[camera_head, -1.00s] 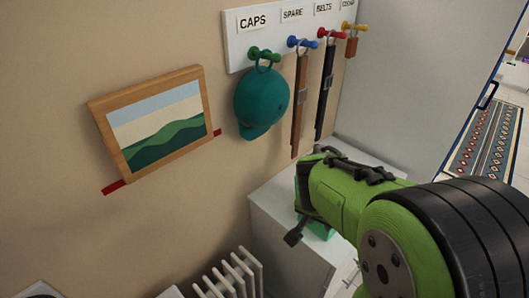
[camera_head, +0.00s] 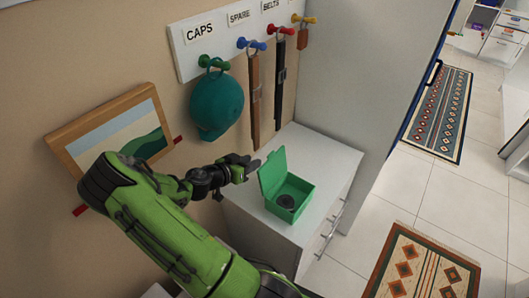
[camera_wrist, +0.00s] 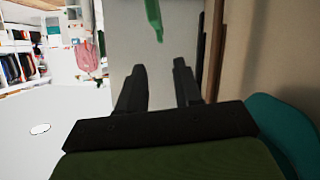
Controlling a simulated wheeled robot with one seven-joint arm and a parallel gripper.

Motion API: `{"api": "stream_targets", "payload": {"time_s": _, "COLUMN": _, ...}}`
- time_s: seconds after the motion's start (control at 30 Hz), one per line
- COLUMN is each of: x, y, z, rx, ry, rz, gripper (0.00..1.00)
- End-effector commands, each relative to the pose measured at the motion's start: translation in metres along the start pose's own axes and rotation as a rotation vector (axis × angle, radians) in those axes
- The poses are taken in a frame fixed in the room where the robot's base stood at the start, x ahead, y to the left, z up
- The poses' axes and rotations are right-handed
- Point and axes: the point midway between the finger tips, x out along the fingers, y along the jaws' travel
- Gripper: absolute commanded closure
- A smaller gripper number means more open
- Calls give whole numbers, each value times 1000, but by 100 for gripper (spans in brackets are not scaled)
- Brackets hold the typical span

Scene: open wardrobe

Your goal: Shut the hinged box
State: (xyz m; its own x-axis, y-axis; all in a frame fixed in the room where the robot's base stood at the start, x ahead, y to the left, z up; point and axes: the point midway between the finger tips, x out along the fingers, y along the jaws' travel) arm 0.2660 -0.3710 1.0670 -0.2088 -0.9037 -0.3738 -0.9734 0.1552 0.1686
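The green hinged box (camera_head: 298,188) stands on the white cabinet top with its lid (camera_head: 272,172) raised upright on the left side. A dark round object (camera_head: 286,202) lies inside the box. My gripper (camera_head: 254,166) is just left of the raised lid, behind it, and looks apart from it. In the wrist view my gripper (camera_wrist: 159,65) has its two dark fingers spread with an empty gap between them. A narrow green piece of the box (camera_wrist: 153,15) shows beyond the fingertips at the top of that view.
The white cabinet (camera_head: 335,160) has free room around the box. A teal cap (camera_head: 216,103) and belts (camera_head: 279,85) hang on pegs above. The cap (camera_wrist: 285,130) is close by my wrist. A framed picture (camera_head: 62,137) hangs at left.

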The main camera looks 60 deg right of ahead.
Motion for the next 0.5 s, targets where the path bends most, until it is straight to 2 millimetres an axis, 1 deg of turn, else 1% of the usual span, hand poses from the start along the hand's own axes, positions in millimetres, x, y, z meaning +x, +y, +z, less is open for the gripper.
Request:
{"api": "stream_targets", "payload": {"time_s": 0.03, "x": 13, "y": 2, "z": -2, "rx": -1, "ry": -1, "rz": 5, "gripper": 66}}
{"api": "stream_targets", "payload": {"time_s": 0.1, "x": 31, "y": 2, "z": -2, "rx": 0, "ry": -1, "rz": 5, "gripper": 66}}
{"api": "stream_targets", "payload": {"time_s": 0.3, "x": 79, "y": 2, "z": -2, "rx": -1, "ry": -2, "rz": 4, "gripper": 66}}
{"api": "stream_targets", "payload": {"time_s": 0.4, "x": 96, "y": 1, "z": -1, "rx": 0, "ry": -2, "rz": 1, "gripper": 66}}
{"api": "stream_targets", "payload": {"time_s": 0.5, "x": 106, "y": 1, "z": -1, "rx": -1, "ry": -2, "rz": 1, "gripper": 66}}
